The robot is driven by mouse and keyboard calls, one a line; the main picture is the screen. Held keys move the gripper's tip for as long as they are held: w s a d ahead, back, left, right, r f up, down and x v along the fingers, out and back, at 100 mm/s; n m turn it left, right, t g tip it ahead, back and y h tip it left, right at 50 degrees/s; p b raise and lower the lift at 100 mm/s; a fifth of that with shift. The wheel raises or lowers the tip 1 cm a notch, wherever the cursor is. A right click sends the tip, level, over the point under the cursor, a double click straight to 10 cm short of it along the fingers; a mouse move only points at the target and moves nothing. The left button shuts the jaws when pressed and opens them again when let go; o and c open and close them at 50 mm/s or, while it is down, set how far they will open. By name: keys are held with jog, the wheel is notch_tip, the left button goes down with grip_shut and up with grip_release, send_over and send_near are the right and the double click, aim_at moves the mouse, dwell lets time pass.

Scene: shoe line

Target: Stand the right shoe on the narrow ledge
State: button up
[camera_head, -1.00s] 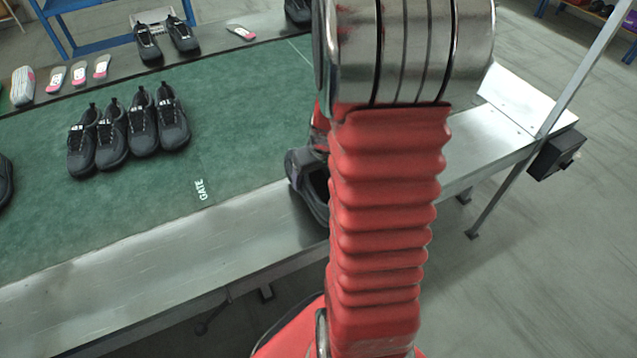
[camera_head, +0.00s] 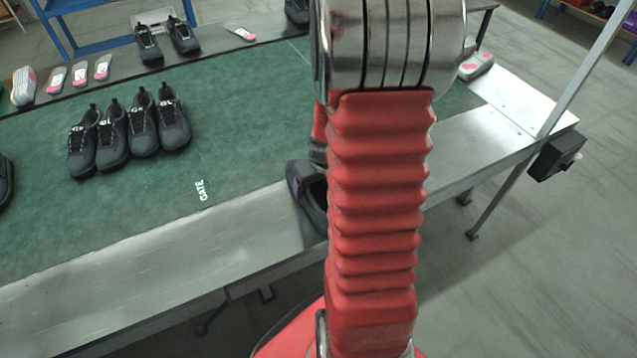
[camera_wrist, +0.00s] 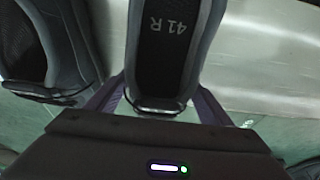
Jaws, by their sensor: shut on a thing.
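A dark shoe marked "41 R" (camera_wrist: 168,45) is in the middle of the wrist view, with its heel end between the fingers of my gripper (camera_wrist: 157,100). My gripper is shut on it. Bare metal of the narrow ledge (camera_wrist: 255,60) shows to its right; I cannot tell whether its sole touches the ledge. A second dark shoe (camera_wrist: 65,45) lies beside it on the left. In the head view, a dark shoe (camera_head: 306,195) shows at the metal ledge (camera_head: 150,262), partly behind my arm; I cannot tell which of the two it is. My gripper is hidden there.
Several dark shoes (camera_head: 128,132) stand in a row on the green belt (camera_head: 240,110). Insoles (camera_head: 80,76) and another pair (camera_head: 165,42) lie along the far strip. A pink-marked item (camera_head: 476,66) lies at the right. The ledge's left stretch is clear.

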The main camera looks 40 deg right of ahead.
jog(key=o, duration=1.4)
jog(key=v, duration=1.2)
jog(key=shift+s, duration=0.1)
